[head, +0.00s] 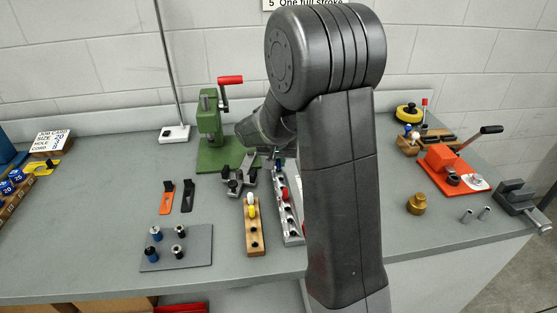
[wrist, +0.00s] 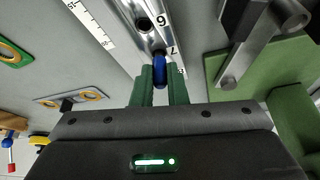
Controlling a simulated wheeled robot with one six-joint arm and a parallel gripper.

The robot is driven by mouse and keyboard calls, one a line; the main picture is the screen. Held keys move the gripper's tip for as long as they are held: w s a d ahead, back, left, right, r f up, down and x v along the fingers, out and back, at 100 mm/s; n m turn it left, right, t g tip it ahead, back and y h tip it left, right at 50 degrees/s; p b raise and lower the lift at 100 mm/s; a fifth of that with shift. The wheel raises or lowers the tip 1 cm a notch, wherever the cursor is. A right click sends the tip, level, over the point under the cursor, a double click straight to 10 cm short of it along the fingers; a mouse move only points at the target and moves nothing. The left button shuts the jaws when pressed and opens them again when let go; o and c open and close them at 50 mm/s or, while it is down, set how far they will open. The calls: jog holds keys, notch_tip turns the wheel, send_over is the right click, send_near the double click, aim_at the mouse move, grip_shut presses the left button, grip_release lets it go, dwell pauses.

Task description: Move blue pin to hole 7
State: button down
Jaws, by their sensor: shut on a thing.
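The blue pin (wrist: 159,70) is between the two green fingertips of my gripper (wrist: 160,88) in the wrist view. My gripper is shut on it. The pin is at the metal rail (wrist: 123,20), beside the printed 7. An empty dark hole (wrist: 143,24) shows beside the 6. I cannot tell whether the pin's lower end is in hole 7 or just above it, as the pin's head hides that spot. In the head view the rail (head: 292,238) is partly hidden behind my arm, and my gripper (head: 240,182) is over its far end.
A red pin (head: 285,195) stands in the rail. A wooden block (head: 254,240) with yellow and white pins is left of it. A green press (head: 209,130) stands behind. A grey plate (head: 177,255) with several pins lies front left.

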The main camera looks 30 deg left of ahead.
jog(key=shift+f+b, duration=0.35)
jog(key=shift+f, duration=0.1)
jog(key=c, duration=1.4)
grip_release()
jog(key=shift+o, duration=0.2)
jog(key=shift+r, duration=0.1)
jog(key=v, duration=1.3)
jog(key=shift+s+d+r, duration=0.15)
jog(key=shift+s+r, duration=0.05)
jog(key=shift+r, duration=0.05)
